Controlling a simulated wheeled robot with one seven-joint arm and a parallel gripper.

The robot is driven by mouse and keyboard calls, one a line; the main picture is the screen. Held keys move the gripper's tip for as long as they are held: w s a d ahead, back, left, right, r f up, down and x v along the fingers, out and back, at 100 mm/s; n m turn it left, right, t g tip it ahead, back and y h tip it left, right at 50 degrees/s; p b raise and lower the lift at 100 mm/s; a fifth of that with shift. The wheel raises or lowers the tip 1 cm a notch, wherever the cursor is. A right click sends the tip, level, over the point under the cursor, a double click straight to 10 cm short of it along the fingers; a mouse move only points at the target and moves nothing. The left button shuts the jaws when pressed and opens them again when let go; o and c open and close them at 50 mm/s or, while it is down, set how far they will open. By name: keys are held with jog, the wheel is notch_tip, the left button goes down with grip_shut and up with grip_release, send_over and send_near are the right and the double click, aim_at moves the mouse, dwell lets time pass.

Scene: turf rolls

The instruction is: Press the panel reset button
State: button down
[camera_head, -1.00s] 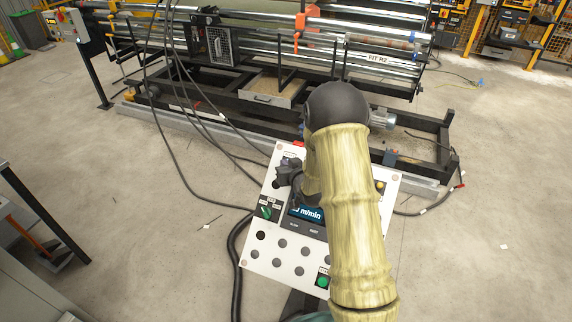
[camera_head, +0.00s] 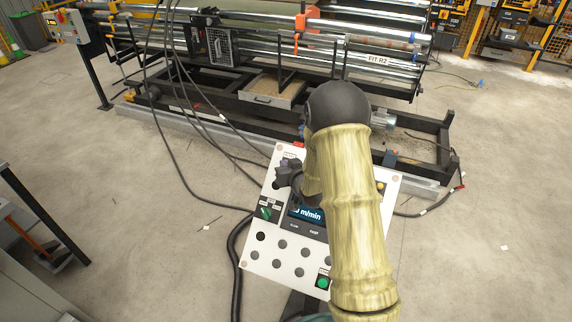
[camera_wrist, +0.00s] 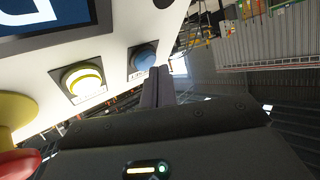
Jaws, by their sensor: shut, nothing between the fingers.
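The white control panel (camera_head: 258,258) stands tilted below my arm in the head view. It also fills the upper left of the wrist view (camera_wrist: 115,48). There it carries a blue button (camera_wrist: 142,57) with a small label I cannot read, and a yellow-ringed white button (camera_wrist: 83,82). My gripper (camera_wrist: 160,72) is shut and empty, its fingertips close beside the blue button; I cannot tell whether they touch it. In the head view my gripper (camera_head: 285,182) is over the panel's upper left part. My arm hides much of the panel's upper middle and right.
The panel has a screen (camera_head: 308,213), a green selector (camera_head: 265,213) and a green button (camera_head: 323,282). A red mushroom button (camera_wrist: 18,164) with a yellow base is at the wrist view's left. The roller machine (camera_head: 270,90) stands behind. Cables (camera_head: 178,150) run left of the panel.

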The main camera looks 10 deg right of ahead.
jog(key=shift+s+a+r, duration=0.1)
jog(key=shift+s+r, duration=0.05)
jog(key=shift+r, duration=0.1)
jog(key=s+r, duration=0.1)
jog(key=a+r+p, duration=0.1)
jog(key=s+a+r, duration=0.1)
jog(key=shift+s+r, duration=0.3)
jog(key=shift+r, duration=0.1)
dwell(0.4)
dwell(0.6)
jog(key=s+r+g, duration=0.1)
jog(key=s+g, duration=0.2)
jog(key=s, duration=0.6)
jog(key=s+r+g+h, duration=0.1)
jog(key=s+g, duration=0.3)
jog(key=s, duration=0.5)
jog(key=s+r+g+h, duration=0.1)
jog(key=s+g, duration=0.3)
jog(key=s, duration=0.5)
jog(key=shift+v, duration=0.9)
jog(key=shift+s+d, duration=0.1)
jog(key=shift+d, duration=0.05)
